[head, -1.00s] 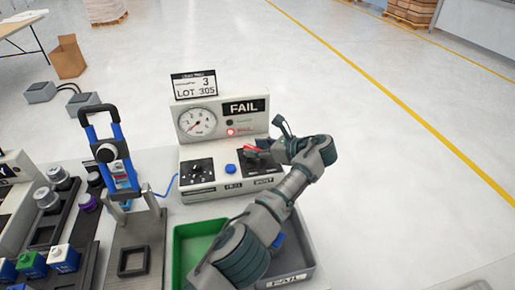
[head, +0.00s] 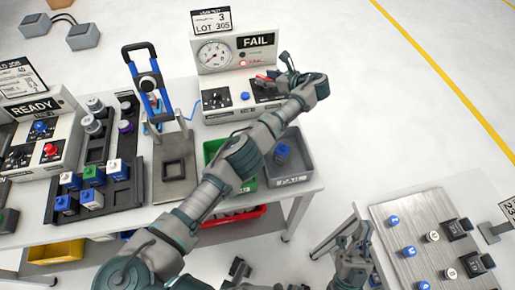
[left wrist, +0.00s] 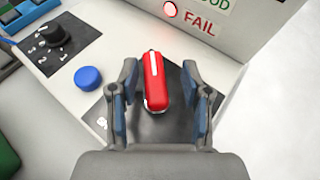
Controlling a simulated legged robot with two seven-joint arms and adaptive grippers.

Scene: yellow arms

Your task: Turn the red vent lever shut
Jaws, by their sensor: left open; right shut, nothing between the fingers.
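The red vent lever (left wrist: 155,80) stands on a black plate (left wrist: 178,112) on the white tester's panel. In the left wrist view it lies between my open left fingers (left wrist: 161,105), with a visible gap on each side. In the head view the lever (head: 263,77) is a small red spot, mostly hidden by my left gripper (head: 276,75). My right gripper (head: 346,238) is shut and empty, low in the head view, away from the tester.
The tester has a black knob (left wrist: 53,35), a blue button (left wrist: 88,78), a gauge (head: 215,53) and a lit red FAIL lamp (left wrist: 170,10). A green bin (head: 213,152) and grey FAIL bin (head: 306,165) stand in front. A second table (head: 405,205) is at lower right.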

